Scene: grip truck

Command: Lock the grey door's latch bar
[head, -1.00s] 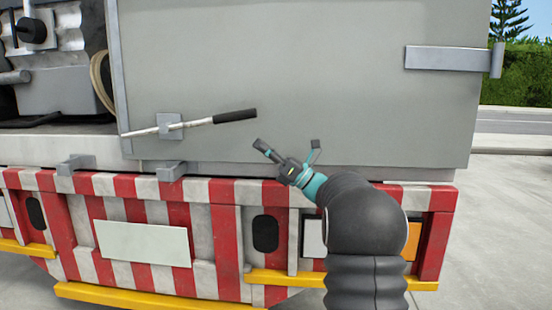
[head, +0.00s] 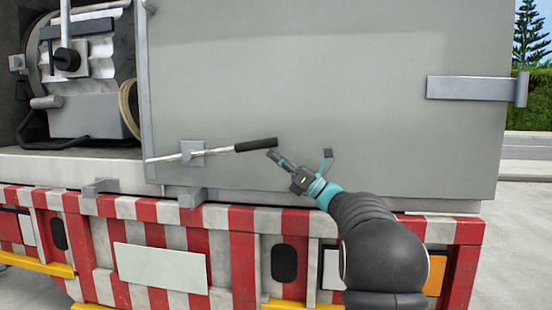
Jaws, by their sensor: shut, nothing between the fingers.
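The grey door (head: 400,130) covers the right part of the truck's rear. Its latch bar (head: 220,151) is a thin silver rod with a black grip at its right end. It passes through a small grey bracket (head: 192,146) low on the door and tilts slightly up to the right. The rod's left end reaches the door's left edge. My gripper (head: 272,156) is shut and empty, its tip just below the right end of the black grip. I cannot tell whether they touch.
A red-and-white striped bumper (head: 243,265) runs below. The compartment left of the door is open and holds machinery (head: 88,95). A grey hinge strap (head: 468,88) is at right.

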